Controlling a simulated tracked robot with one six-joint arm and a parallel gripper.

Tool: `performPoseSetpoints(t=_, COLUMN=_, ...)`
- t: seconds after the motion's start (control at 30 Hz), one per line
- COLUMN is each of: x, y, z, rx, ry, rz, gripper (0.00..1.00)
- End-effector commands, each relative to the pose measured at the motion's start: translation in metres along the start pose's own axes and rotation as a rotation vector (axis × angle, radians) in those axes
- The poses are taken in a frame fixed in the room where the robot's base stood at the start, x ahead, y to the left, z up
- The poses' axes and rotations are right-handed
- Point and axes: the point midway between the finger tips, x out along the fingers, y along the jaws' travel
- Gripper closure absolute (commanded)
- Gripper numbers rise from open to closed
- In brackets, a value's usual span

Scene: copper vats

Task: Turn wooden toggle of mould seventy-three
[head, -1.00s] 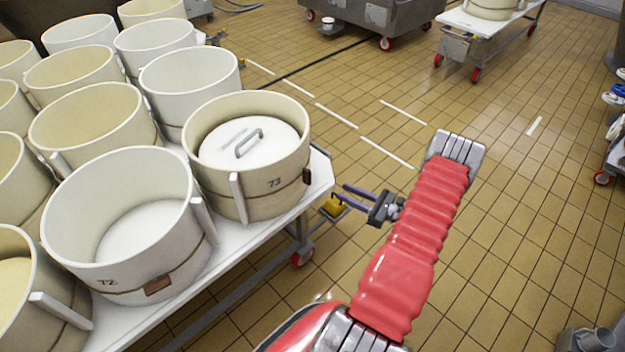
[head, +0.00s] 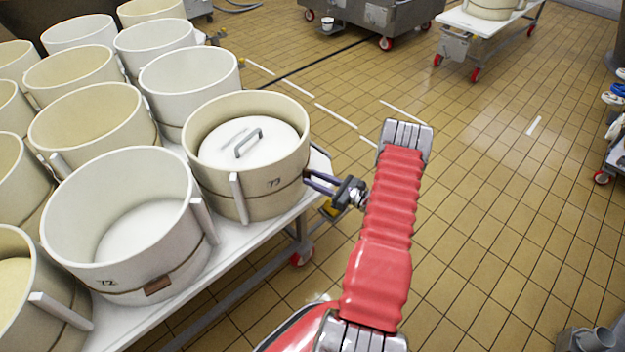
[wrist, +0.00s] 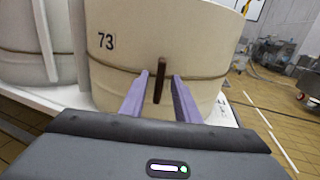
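Mould 73 (head: 245,205) is a cream round mould with a white lid (head: 250,145) inside, standing at the table's corner. Its number and cord also show in the wrist view (wrist: 130,55). The dark wooden toggle (wrist: 160,80) hangs upright on the cord, to the right of the number. My gripper (wrist: 158,88) is open, its two purple fingers on either side of the toggle with visible gaps. In the head view my gripper (head: 312,182) is at the mould's right side, and the toggle is hidden there behind the fingers.
Mould 72 (head: 125,250) stands to the left, with several other moulds crowding the white table (head: 235,250). The tiled floor (head: 490,230) to the right is clear. A wheeled cart (head: 490,30) stands farther back.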

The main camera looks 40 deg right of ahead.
Motion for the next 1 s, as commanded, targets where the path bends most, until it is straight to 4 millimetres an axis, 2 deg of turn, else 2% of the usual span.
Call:
performPoseSetpoints(t=0.1, x=0.0063, y=0.0006, z=-0.0002, rx=0.000, ry=0.000, rz=0.001, gripper=0.71)
performPoseSetpoints(t=0.37, x=0.0071, y=0.0002, z=-0.0001, rx=0.000, ry=0.000, rz=0.000, gripper=0.71)
performPoseSetpoints(t=0.8, x=0.0070, y=0.0003, z=0.0000, rx=0.000, ry=0.000, rz=0.001, gripper=1.00)
performPoseSetpoints(t=0.97, x=0.0070, y=0.0002, z=0.0000, rx=0.000, ry=0.000, rz=0.001, gripper=1.00)
performPoseSetpoints(t=1.0, x=0.0084, y=0.0054, z=0.0003, rx=0.001, ry=0.000, rz=0.000, gripper=1.00)
